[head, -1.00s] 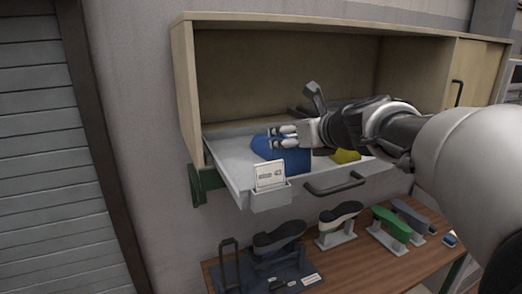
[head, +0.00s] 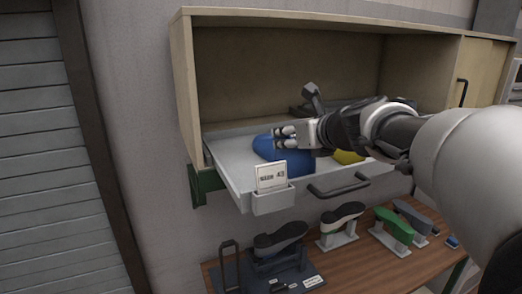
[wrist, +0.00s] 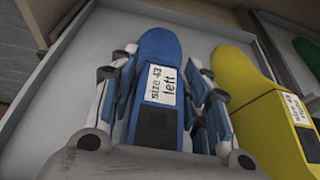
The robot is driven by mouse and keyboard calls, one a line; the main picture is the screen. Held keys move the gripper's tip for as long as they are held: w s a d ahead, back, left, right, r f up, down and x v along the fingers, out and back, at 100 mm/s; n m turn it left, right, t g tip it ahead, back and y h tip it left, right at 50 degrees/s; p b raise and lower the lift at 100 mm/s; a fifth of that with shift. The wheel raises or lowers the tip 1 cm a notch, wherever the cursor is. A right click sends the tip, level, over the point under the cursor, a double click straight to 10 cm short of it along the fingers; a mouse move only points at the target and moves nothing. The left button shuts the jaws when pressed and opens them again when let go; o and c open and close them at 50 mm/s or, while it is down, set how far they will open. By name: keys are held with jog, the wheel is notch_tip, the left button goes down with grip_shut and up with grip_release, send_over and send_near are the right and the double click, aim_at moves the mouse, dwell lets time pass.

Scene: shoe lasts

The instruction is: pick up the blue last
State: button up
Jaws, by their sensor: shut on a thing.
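The blue last (head: 268,148) is in the pulled-out grey drawer (head: 228,170) of the wooden cabinet. In the wrist view the blue last (wrist: 158,50) lies between my two fingers, its label reading "size 43 left". My gripper (head: 283,137) is shut on it, and the gripper (wrist: 165,100) shows a finger along each side. Whether the last touches the drawer floor cannot be told. A yellow last (wrist: 245,90), labelled "size 43 right", lies to its right, partly behind my gripper in the head view.
A card (head: 271,176) stands in a holder on the drawer front, beside a dark handle (head: 338,188). Below, a wooden bench (head: 350,262) bears several shoe lasts on stands, including a green one (head: 395,226). The cabinet shelf above the drawer's back is open.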

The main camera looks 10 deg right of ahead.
jog(key=shift+w+r, duration=0.1)
jog(key=shift+w, duration=0.05)
jog(key=shift+c, duration=1.3)
jog(key=shift+r, duration=0.1)
grip_shut()
jog(key=shift+r, duration=0.1)
